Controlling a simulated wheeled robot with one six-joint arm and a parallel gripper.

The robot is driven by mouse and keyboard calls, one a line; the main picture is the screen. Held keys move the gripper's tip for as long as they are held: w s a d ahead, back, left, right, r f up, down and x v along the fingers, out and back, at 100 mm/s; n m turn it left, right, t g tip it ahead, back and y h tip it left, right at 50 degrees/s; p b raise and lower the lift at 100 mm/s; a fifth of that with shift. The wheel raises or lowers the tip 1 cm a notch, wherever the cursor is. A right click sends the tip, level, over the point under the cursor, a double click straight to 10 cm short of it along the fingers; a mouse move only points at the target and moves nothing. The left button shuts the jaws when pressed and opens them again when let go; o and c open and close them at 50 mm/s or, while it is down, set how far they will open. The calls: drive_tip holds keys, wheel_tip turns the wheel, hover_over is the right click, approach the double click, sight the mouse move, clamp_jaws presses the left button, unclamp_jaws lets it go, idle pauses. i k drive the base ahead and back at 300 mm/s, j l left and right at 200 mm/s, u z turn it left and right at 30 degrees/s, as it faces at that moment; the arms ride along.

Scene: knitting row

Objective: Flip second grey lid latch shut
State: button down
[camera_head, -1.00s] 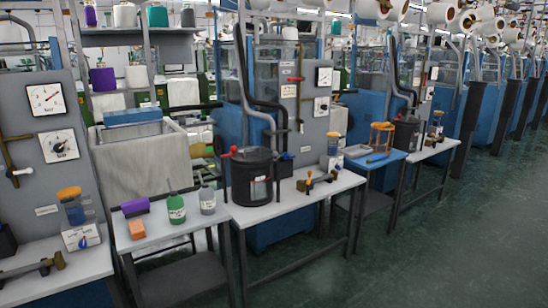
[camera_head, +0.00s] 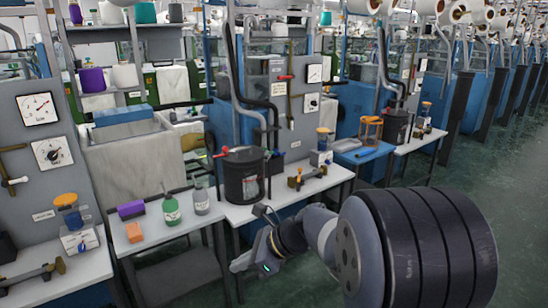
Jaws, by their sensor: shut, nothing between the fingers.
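A dark cylindrical pot (camera_head: 240,185) with a dark lid stands on a white-topped bench in the middle of the view. A red lever (camera_head: 221,152) sticks out at the left of its lid. The grey lid latches are too small to make out, so I cannot tell whether they are up or down. My gripper (camera_head: 238,265) is shut and empty, in front of and below the pot, apart from it. My arm reaches in from the lower right.
The green floor at right is open.

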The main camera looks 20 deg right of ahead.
sight(267, 155)
drive_tip(key=i+l+z, duration=0.2)
drive_tip(key=i+l, duration=0.15)
drive_tip(key=i, duration=0.35)
drive_tip(key=i+l+z, duration=0.2)
drive_tip(key=i, duration=0.5)
drive_tip(key=i+l+z, duration=0.2)
drive_tip(key=i, duration=0.5)
drive_tip(key=j, duration=0.1)
